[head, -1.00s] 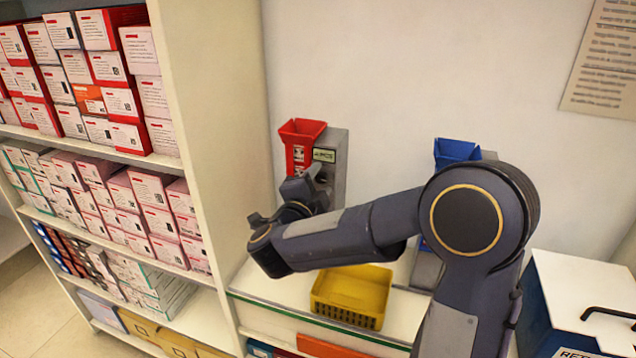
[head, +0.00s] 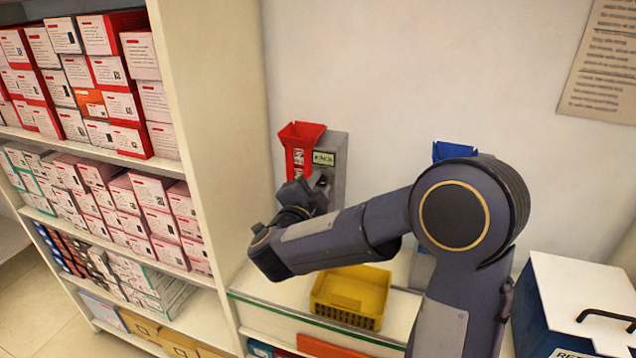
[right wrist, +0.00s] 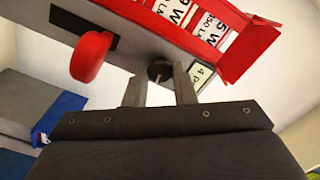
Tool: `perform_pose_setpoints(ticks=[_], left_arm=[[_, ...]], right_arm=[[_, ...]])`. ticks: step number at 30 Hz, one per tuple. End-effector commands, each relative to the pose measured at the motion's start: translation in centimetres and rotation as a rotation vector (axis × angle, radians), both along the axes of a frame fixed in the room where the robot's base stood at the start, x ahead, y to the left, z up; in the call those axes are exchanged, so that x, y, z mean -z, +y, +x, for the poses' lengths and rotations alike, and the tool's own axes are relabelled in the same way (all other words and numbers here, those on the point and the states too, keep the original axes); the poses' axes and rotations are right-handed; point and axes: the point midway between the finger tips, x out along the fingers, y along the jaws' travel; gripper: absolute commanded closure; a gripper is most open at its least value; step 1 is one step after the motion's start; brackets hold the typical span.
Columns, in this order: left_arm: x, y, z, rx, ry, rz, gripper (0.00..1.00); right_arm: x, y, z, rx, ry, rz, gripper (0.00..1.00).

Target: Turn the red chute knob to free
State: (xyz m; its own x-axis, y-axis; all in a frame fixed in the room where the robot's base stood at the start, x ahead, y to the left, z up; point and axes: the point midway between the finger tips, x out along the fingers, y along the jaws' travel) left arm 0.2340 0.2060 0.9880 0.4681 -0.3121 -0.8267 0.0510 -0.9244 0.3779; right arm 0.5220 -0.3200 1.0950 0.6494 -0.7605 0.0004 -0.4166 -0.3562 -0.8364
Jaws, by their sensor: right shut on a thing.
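The red chute (head: 301,146) stands against the wall on a grey dispenser body (head: 337,160) with a small label. It also shows in the right wrist view (right wrist: 255,55), top right. A small dark round knob (right wrist: 160,70) with a pale line sits on the dispenser face near the label. My right gripper (right wrist: 163,82) is shut on this knob, one finger on each side. In the head view my right gripper (head: 314,188) is at the dispenser front and mostly hides the knob. A rounded red part (right wrist: 92,57) sticks out left of the knob. My left gripper is not in view.
A yellow basket (head: 351,296) stands on the counter below my right forearm. A blue chute (head: 455,151) is partly hidden behind my arm. Shelves of boxes (head: 215,150) stand close on the left, and a blue and white bin (head: 585,275) stands at the right.

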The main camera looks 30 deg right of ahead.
Motion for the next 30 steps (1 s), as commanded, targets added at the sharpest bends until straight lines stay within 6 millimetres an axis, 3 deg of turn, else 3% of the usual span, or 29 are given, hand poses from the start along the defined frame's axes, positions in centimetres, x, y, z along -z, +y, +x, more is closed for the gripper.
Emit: perform_pose_setpoints(ticks=[30], left_arm=[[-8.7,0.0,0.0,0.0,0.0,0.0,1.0]], right_arm=[[-0.3,0.1,0.0,-0.002,0.734,-0.622,0.99]])
